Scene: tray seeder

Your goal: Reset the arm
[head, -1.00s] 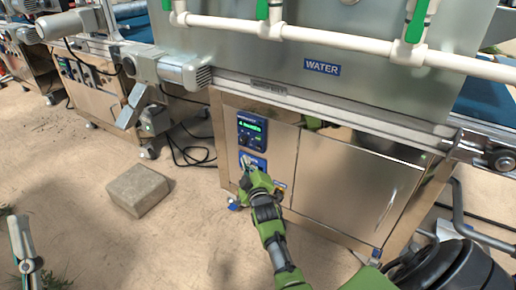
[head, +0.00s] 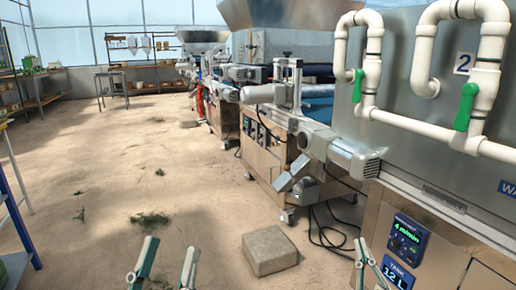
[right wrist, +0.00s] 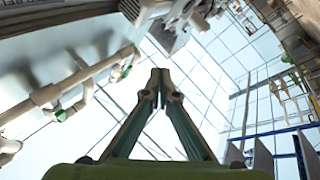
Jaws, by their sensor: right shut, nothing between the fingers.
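My left gripper (head: 171,246) shows at the bottom of the head view. Its two fingers stand well apart with only floor between them, so it is open and empty. My right gripper (head: 360,247) shows as a thin upright grey tip at the bottom right, in front of the machine cabinet. In the right wrist view the right fingers (right wrist: 160,76) meet at their tips with nothing between them. They point up toward the glass roof. The blue control panel (head: 406,240) reads 4 m/min, and a tank label below it (head: 396,275) reads 12 L.
A concrete block (head: 270,251) lies on the floor beside the machine. White pipes with green valves (head: 466,106) run along the machine at the right. Weeds (head: 150,218) dot the sandy floor at left, which is mostly clear. Blue shelving (head: 15,195) stands at the left edge.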

